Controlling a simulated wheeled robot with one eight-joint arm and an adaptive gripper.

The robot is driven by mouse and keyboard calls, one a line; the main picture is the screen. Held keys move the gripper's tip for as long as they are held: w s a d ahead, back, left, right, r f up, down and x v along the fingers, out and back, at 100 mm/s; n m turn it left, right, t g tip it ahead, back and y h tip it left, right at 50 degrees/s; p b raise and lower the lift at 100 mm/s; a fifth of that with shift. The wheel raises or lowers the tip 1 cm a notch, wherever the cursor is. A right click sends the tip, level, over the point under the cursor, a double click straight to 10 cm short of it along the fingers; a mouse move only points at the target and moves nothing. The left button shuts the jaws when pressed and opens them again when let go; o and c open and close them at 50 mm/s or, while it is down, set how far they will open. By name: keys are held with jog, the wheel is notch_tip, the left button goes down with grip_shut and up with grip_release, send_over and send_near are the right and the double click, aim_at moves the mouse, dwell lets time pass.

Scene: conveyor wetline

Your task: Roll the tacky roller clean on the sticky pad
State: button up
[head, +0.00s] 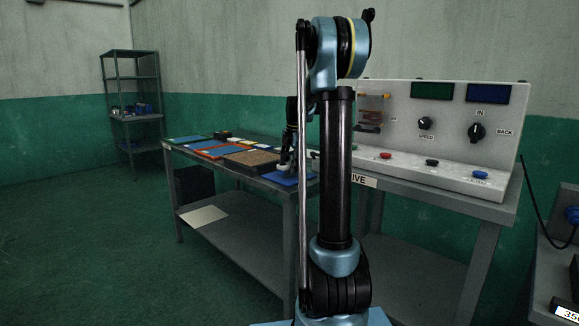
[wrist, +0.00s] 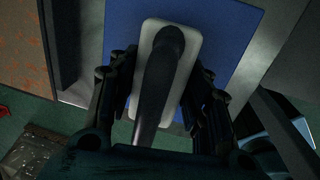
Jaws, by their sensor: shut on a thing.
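My gripper (wrist: 164,78) is shut on the tacky roller (wrist: 187,62), seen in the wrist view as a pale, rounded body with a thick black handle. Its fingers lie along both sides of the pale body. The roller is over the blue sticky pad (wrist: 232,24); I cannot tell whether it touches. In the head view the pad (head: 290,180) lies at the near right end of the long table, with my gripper (head: 288,162) low over it. My arm hides part of that area, and the roller's underside is hidden.
A brown, grainy board (head: 250,158) and a blue panel with an orange edge (head: 212,149) lie on the grey table left of the pad. A control panel (head: 437,135) with knobs and buttons stands to the right. A shelf rack (head: 133,112) stands at the back left; the floor there is clear.

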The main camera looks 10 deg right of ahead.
jog(key=shift+f, duration=0.5)
dwell(0.7)
